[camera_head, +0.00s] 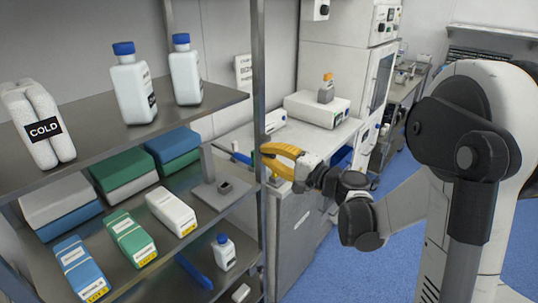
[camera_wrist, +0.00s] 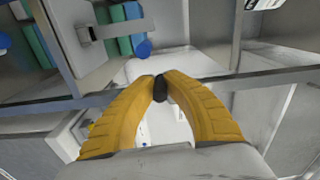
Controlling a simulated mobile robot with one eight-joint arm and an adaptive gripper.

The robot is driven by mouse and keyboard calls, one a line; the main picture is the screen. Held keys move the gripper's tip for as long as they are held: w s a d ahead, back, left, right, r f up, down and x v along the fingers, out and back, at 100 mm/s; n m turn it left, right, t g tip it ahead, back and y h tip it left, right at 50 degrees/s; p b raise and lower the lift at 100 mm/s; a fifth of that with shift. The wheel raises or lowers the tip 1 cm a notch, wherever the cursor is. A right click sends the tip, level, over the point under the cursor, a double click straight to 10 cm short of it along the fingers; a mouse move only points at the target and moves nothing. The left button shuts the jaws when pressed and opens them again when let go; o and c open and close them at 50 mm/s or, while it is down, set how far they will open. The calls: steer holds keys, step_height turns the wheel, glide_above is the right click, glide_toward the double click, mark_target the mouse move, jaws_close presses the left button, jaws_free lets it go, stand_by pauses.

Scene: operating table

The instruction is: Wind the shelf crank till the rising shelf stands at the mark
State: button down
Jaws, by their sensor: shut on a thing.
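My gripper (camera_head: 266,158) is at the rack's front right post, its yellow fingers pointing left. In the wrist view, the fingertips (camera_wrist: 160,88) close around a small black knob (camera_wrist: 160,90), which looks like the crank's handle. The rest of the crank is hidden. A grey panel with a bracket (camera_wrist: 100,32) shows at the upper left of the wrist view. I cannot tell which shelf is the rising one, and I cannot make out the mark.
The rack's post (camera_head: 260,80) stands close to my fingers. White bottles (camera_head: 134,92) and a COLD pack (camera_head: 40,125) sit on the upper shelf. Boxes (camera_head: 130,238) fill the middle shelf's left. A counter (camera_head: 335,132) with equipment lies behind. Blue floor (camera_head: 335,265) is open at right.

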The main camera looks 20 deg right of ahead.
steer(key=m, duration=0.1)
steer(key=r+m, duration=0.1)
steer(key=m, duration=0.1)
steer(key=shift+s+a+r+p, duration=0.15)
steer(key=shift+a+r+p, duration=0.1)
steer(key=shift+p, duration=0.05)
steer(key=shift+r+m, duration=0.25)
steer(key=shift+m, duration=0.4)
steer(key=shift+r+m, duration=0.2)
steer(key=shift+m, duration=0.45)
steer(key=c, duration=1.4)
jaws_free()
steer(key=shift+r, duration=0.1)
steer(key=shift+d, duration=0.1)
steer(key=shift+s+d, duration=0.2)
steer(key=shift+s, duration=0.05)
steer(key=v, duration=1.1)
